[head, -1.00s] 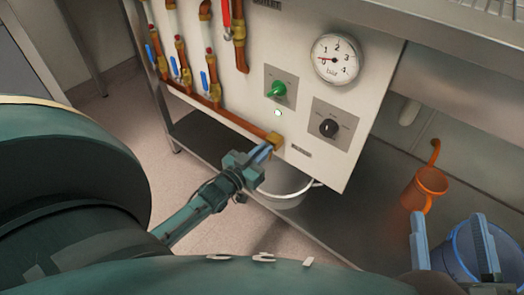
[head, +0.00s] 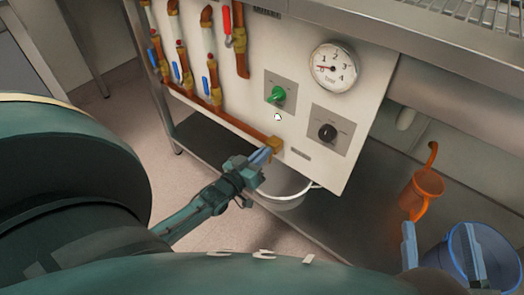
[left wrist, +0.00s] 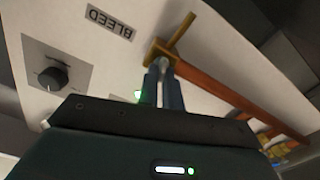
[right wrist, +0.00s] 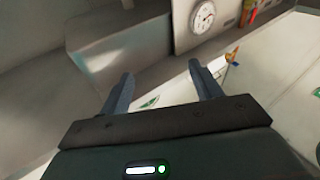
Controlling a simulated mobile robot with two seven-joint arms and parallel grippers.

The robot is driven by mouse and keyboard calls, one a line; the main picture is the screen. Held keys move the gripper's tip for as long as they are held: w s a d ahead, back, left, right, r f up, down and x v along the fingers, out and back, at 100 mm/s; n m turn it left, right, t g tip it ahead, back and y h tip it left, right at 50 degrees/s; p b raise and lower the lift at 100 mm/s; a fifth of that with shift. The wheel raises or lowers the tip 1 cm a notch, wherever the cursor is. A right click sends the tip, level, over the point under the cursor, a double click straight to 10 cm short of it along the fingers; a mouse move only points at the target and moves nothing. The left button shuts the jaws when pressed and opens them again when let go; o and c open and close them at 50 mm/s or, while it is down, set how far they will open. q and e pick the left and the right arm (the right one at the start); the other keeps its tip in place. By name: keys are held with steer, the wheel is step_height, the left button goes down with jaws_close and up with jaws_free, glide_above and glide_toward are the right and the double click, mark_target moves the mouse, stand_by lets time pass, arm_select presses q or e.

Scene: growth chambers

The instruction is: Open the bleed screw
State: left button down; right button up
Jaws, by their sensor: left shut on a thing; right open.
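The bleed screw (left wrist: 163,63) is a small grey fitting on the brass end block (left wrist: 160,50) of the copper pipe, beside the BLEED label (left wrist: 109,20) in the left wrist view. In the head view the brass block (head: 274,145) is at the panel's lower edge. My left gripper (head: 266,153) is shut on the screw; its fingertips cover most of it, also in the left wrist view (left wrist: 162,80). The screw's turn cannot be read. My right gripper (head: 440,252) is open and empty at the lower right, away from the panel.
A white bowl (head: 290,203) stands below the block. The panel carries a gauge (head: 333,68), a green knob (head: 278,95), a black knob (head: 327,132) and blue-handled valves (head: 177,71).

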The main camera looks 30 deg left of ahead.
arm_select(q)
steer(key=shift+a+f+n+p, duration=0.1)
steer(key=shift+n+p, duration=0.2)
steer(key=shift+n, duration=2.4)
steer(key=shift+a+f+n+p, duration=0.1)
steer(key=shift+n+p, duration=0.2)
steer(key=shift+n, duration=2.4)
arm_select(e)
steer(key=shift+d+f, duration=0.1)
steer(key=shift+d, duration=0.1)
arm_select(q)
steer(key=c, duration=1.6)
jaws_free()
steer(key=shift+s, duration=0.1)
